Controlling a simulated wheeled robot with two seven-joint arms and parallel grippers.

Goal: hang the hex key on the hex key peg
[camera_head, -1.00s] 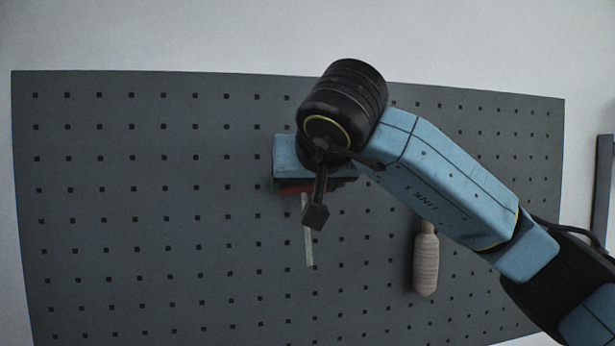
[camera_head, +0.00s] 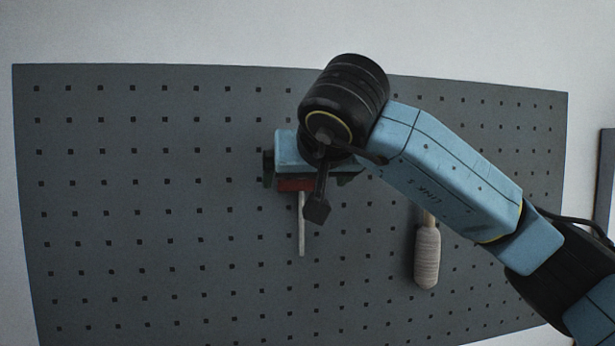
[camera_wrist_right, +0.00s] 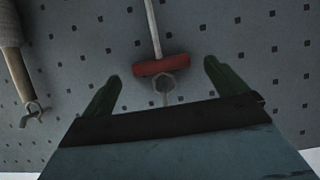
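The hex key has a red crossbar handle (camera_wrist_right: 160,65), a thin pale shaft (camera_head: 302,225) and a grey hexagonal loop (camera_wrist_right: 164,83). It stands upright against the pegboard with its shaft pointing down in the head view. My right gripper (camera_wrist_right: 162,88) is open, with one dark green finger on each side of the handle, both apart from it. In the head view the right gripper (camera_head: 312,172) covers the loop and the peg area. I cannot clearly make out the peg within the loop. My left gripper is not in view.
A dark grey perforated pegboard (camera_head: 150,230) fills most of the head view. A tool with a ribbed pale handle (camera_head: 427,257) hangs to the right; its hooked end (camera_wrist_right: 31,115) shows in the wrist view. The board's left side is clear.

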